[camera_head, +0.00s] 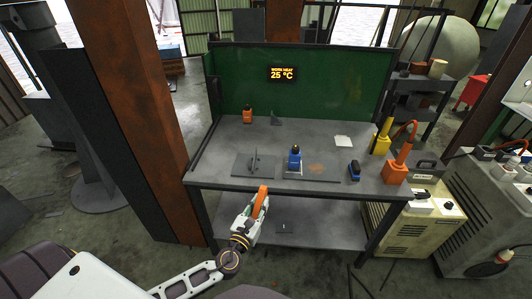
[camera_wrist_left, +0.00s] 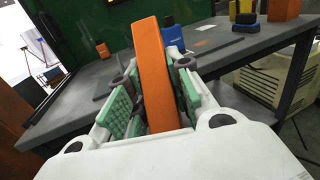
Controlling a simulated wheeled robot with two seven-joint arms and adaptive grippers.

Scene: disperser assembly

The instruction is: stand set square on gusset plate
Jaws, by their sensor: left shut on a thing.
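My left gripper (camera_head: 256,204) is in front of the workbench's front edge, shut on a long orange piece (camera_wrist_left: 152,62). The piece stands up between the green finger pads in the left wrist view. It shows edge-on, so I cannot tell whether it is the set square. A dark flat plate (camera_head: 242,169) lies at the bench's front left, with a thin upright plate (camera_head: 254,161) on it. I cannot tell which of these is the gusset plate. The orange piece is apart from both. My right gripper is not in view.
The bench (camera_head: 317,130) holds a blue bottle-like item (camera_head: 295,158), a small orange item (camera_head: 248,116), a dark angled piece (camera_head: 275,118), and yellow (camera_head: 382,140) and orange (camera_head: 396,172) tools at right. A green panel (camera_head: 240,86) closes the back. The middle rear is clear.

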